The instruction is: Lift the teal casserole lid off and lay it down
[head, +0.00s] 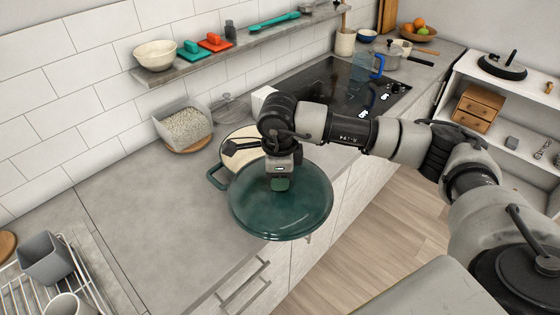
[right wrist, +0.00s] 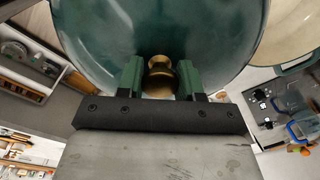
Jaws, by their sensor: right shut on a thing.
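The teal casserole lid (head: 300,215) is in my right gripper (head: 279,183), off the pot and in front of it, over the counter's front edge in the picture. In the right wrist view, the green fingers of the gripper (right wrist: 160,80) are shut on the lid's brass knob (right wrist: 160,70), and the lid's teal top (right wrist: 150,28) fills the upper middle. The casserole pot (head: 217,176) stands open on the counter, its cream inside partly hidden by my arm and the lid. Its cream inside also shows in the right wrist view (right wrist: 290,30). My left gripper is not in view.
Bare grey counter (head: 140,205) lies left of the pot. A grey container of grains (head: 183,128) and a glass lid (head: 228,108) stand behind. A dish rack (head: 85,275) is at lower left. The black hob (head: 335,82) lies beyond my arm.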

